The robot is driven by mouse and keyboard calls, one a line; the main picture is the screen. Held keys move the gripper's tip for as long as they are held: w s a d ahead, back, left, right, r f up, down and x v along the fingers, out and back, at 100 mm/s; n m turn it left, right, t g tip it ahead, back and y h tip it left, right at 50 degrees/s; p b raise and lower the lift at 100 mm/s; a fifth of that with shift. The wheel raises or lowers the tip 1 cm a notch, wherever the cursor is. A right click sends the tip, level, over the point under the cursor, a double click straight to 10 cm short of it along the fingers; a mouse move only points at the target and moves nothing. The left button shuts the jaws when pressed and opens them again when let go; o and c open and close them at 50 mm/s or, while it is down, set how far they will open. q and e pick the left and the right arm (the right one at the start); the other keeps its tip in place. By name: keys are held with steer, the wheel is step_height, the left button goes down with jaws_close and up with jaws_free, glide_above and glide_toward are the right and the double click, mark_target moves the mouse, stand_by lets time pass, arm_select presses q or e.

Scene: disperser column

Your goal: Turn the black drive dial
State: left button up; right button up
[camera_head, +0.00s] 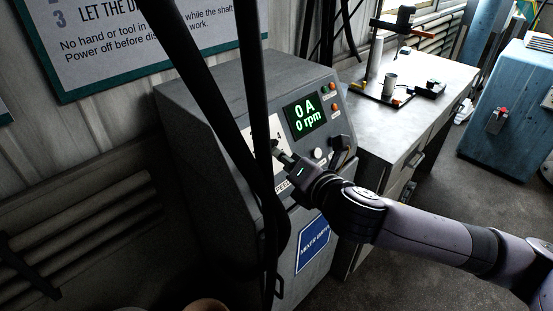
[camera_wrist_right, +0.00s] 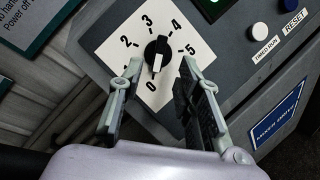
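The black drive dial (camera_wrist_right: 157,50) is a round knob with a white pointer mark, on a white plate (camera_wrist_right: 115,47) numbered 0 to 5. The pointer faces the 0. My right gripper (camera_wrist_right: 160,70) is open in the right wrist view, one finger on each side below the dial, with a gap between them. I see no clear contact with the dial. In the head view my right gripper (camera_head: 283,155) reaches the front of the grey control cabinet (camera_head: 205,120), and the dial is hard to make out there. My left gripper is not in view.
The green display (camera_head: 306,115) reads 0 A and 0 rpm. A white button (camera_wrist_right: 259,31) and a blue reset button (camera_wrist_right: 290,28) sit right of the dial. Black bars (camera_head: 217,100) cross in front of the cabinet. A metal bench (camera_head: 425,85) stands to the right.

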mark_target(270, 150)
steer(key=b+x, duration=0.2)
steer(key=x, duration=0.3)
steer(key=shift+w+a, duration=0.1)
steer(key=shift+w, duration=0.15)
steer(key=shift+c, duration=0.4)
jaws_close()
